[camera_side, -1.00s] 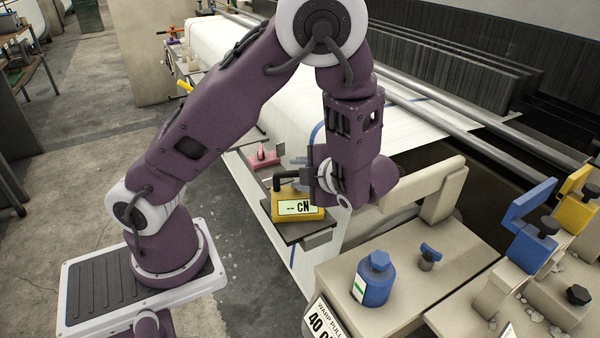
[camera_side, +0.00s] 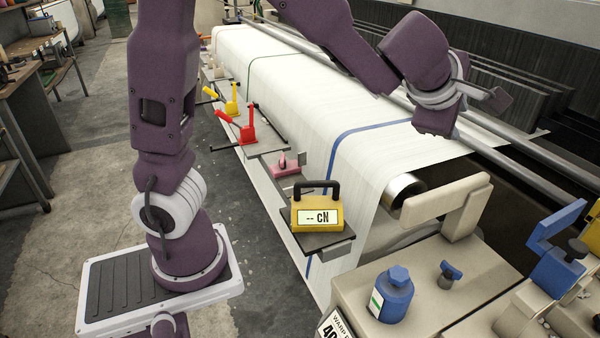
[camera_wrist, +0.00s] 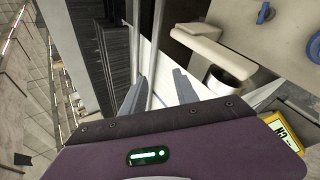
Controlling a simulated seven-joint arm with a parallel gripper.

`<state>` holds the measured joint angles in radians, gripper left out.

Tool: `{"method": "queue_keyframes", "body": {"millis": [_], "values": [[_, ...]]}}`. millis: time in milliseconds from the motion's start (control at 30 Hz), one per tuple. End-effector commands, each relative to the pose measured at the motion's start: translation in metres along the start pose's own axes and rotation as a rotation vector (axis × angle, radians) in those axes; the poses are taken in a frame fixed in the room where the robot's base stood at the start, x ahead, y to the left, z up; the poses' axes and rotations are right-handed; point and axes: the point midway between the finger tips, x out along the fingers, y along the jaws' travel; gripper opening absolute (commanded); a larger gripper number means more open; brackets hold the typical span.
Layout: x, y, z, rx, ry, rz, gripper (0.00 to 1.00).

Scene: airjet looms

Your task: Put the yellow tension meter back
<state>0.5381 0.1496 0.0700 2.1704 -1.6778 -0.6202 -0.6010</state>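The yellow tension meter (camera_side: 318,227) stands upright on a small dark shelf (camera_side: 312,243) at the front of the loom in the side view. Its black handle is up and its display reads "-- cN". Its corner shows at the right edge of the wrist view (camera_wrist: 284,131). My gripper (camera_side: 492,100) is high over the rods behind the white warp sheet, well to the right of the meter and apart from it. In the wrist view my two fingers (camera_wrist: 160,78) are spread with nothing between them.
A pink tool (camera_side: 287,163), a red tool (camera_side: 240,128) and a yellow tool (camera_side: 230,100) stand along the loom's front. A blue bottle (camera_side: 392,295) and a beige arm (camera_side: 448,204) are at the right.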

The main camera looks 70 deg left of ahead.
Motion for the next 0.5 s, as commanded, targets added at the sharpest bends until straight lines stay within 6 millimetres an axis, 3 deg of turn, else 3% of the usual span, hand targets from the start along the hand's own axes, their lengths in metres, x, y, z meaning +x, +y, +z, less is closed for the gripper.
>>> {"method": "queue_keyframes", "body": {"millis": [33, 100, 167, 200, 300, 333, 400, 500], "values": [[-0.033, 0.025, 0.016, 0.156, -0.193, 0.051, 0.36], [-0.092, 0.025, 0.033, 0.501, -0.437, 0.118, 0.36], [-0.139, -0.006, 0.024, 0.841, -0.569, 0.15, 0.36], [-0.162, -0.035, 0.007, 1.07, -0.615, 0.146, 0.36], [-0.191, -0.11, -0.06, 1.553, -0.621, 0.037, 0.36], [-0.194, -0.126, -0.08, 1.654, -0.608, -0.008, 0.36], [-0.199, -0.152, -0.119, 1.819, -0.576, -0.108, 0.36], [-0.203, -0.17, -0.15, 1.932, -0.544, -0.201, 0.36]]}}
